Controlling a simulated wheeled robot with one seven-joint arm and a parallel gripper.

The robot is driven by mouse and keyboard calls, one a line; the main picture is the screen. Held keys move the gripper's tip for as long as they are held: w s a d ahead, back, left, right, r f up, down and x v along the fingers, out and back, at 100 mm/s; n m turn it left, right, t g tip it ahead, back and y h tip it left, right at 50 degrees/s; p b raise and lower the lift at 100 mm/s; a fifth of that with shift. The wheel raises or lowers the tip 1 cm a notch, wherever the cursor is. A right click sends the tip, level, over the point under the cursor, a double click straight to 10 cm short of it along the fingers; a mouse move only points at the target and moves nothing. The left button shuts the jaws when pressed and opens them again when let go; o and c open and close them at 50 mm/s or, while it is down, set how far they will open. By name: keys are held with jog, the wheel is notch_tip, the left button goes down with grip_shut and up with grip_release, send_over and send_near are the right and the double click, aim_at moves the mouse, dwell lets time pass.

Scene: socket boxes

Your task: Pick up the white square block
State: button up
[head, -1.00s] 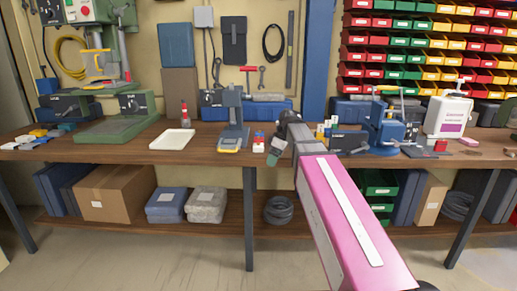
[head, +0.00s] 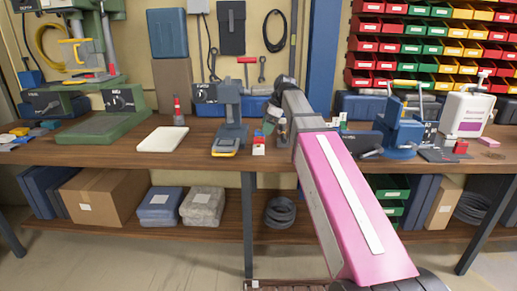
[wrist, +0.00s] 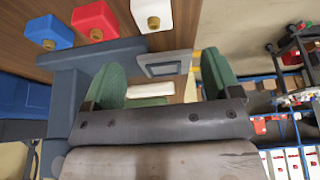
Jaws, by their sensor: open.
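The white square block (head: 258,150) is at the front of a short row of small blocks on the workbench, near its front edge. Behind it are a red block (head: 259,142) and a blue block, partly hidden. In the wrist view, the white block (wrist: 150,13) is at the top edge, partly cut off, with a red block (wrist: 95,20) and a blue block (wrist: 48,33) to its left. My gripper (wrist: 162,62) has two green fingers, spread apart with nothing between them. In the head view, my gripper (head: 270,122) is just right of and above the block row.
A grey-blue press (head: 230,115) stands just left of the blocks. A white tray (head: 162,139) and a green drill press (head: 95,125) are farther left. A blue vise (head: 400,130) and a white container (head: 467,112) stand to the right of my arm.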

aim_at(258, 146)
jog(key=x, duration=0.5)
jog(key=shift+w+d+x, duration=0.1)
jog(key=shift+w+x, duration=0.05)
jog(key=shift+x, duration=0.75)
jog(key=shift+w+d+x, duration=0.1)
jog(key=shift+x, duration=0.85)
jog(key=shift+w+d+x, duration=0.1)
jog(key=shift+w+x, duration=0.05)
jog(key=shift+x, duration=0.75)
jog(key=c, duration=1.1)
